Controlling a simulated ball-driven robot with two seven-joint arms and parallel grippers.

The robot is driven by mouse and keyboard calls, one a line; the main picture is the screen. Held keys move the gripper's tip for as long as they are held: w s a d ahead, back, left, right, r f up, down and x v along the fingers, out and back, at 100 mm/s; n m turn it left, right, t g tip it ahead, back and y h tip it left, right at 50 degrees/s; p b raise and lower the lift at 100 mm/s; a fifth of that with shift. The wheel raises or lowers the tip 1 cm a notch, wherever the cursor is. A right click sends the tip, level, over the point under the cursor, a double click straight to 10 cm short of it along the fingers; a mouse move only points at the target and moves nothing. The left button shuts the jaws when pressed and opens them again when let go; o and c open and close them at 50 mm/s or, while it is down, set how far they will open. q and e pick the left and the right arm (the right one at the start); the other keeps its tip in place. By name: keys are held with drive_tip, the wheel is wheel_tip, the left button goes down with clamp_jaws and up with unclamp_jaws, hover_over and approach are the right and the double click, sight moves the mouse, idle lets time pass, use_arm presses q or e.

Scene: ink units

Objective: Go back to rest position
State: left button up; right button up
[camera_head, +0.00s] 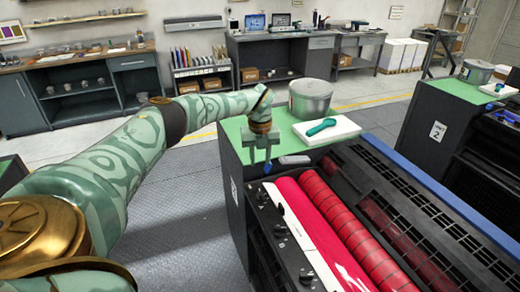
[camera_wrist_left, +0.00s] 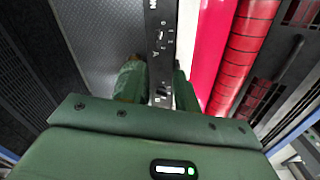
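My left gripper (camera_head: 260,156) hangs down over the near left corner of the ink unit's green top (camera_head: 285,128). Its two fingers are apart with nothing between them. In the left wrist view the fingers (camera_wrist_left: 157,88) also stand apart, with a dark control panel strip (camera_wrist_left: 158,30) visible beyond them. The gripper is left of the red rollers (camera_head: 345,215). My left arm reaches in from the left, extended forward. My right gripper is in neither view.
A metal pot (camera_head: 310,98) and a teal-handled tool (camera_head: 321,127) on a white tray (camera_head: 343,132) stand on the green top. A small grey item (camera_head: 294,160) lies near the gripper. A second unit (camera_head: 440,130) stands right. Floor (camera_head: 190,200) left is clear.

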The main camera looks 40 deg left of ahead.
use_arm(q)
wheel_tip(320, 180, up, 2)
drive_tip(key=shift+r, duration=0.1)
idle(0.5)
